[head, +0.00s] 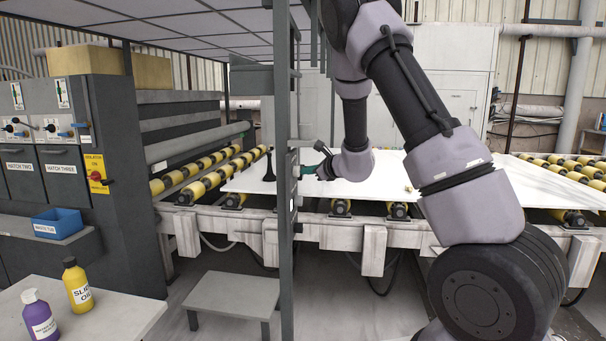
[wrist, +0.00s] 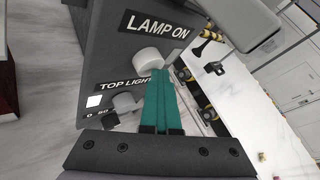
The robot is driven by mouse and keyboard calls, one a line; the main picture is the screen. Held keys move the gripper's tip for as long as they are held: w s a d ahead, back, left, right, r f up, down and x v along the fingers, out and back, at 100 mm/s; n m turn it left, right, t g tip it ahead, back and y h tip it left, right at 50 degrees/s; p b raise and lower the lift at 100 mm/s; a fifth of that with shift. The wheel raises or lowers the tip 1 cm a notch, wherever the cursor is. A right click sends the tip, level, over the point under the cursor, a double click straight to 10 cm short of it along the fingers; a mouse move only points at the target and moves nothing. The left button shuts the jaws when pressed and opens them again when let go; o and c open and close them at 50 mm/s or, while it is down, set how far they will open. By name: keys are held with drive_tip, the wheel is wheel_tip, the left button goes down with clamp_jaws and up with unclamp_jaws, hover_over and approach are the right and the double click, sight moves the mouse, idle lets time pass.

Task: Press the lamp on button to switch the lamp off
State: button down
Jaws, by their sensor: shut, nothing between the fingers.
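The LAMP ON label (wrist: 157,25) is on a dark grey panel, with a round white button (wrist: 149,60) just below it in the wrist view. My gripper (wrist: 160,73) has its teal fingers shut together and empty. Their tips overlap the lower right part of the button in the picture; I cannot tell whether they touch it. In the head view my gripper (head: 302,171) is close to the right side of the upright post (head: 286,215), where the panel's face is seen edge-on and the button is hidden.
Below the button are a TOP LIGHT label (wrist: 122,84), a grey knob (wrist: 126,102) and a small white square (wrist: 94,101). A white slab (head: 375,188) lies on yellow rollers behind. Two bottles stand on a table (head: 112,320) at lower left.

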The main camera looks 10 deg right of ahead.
drive_tip(key=shift+a, duration=0.5)
drive_tip(key=shift+a+r, duration=0.1)
drive_tip(key=shift+a, duration=0.25)
idle(0.4)
drive_tip(key=s+d, duration=0.1)
drive_tip(key=d, duration=0.5)
drive_tip(key=shift+s, duration=0.4)
drive_tip(key=shift+d, duration=0.15)
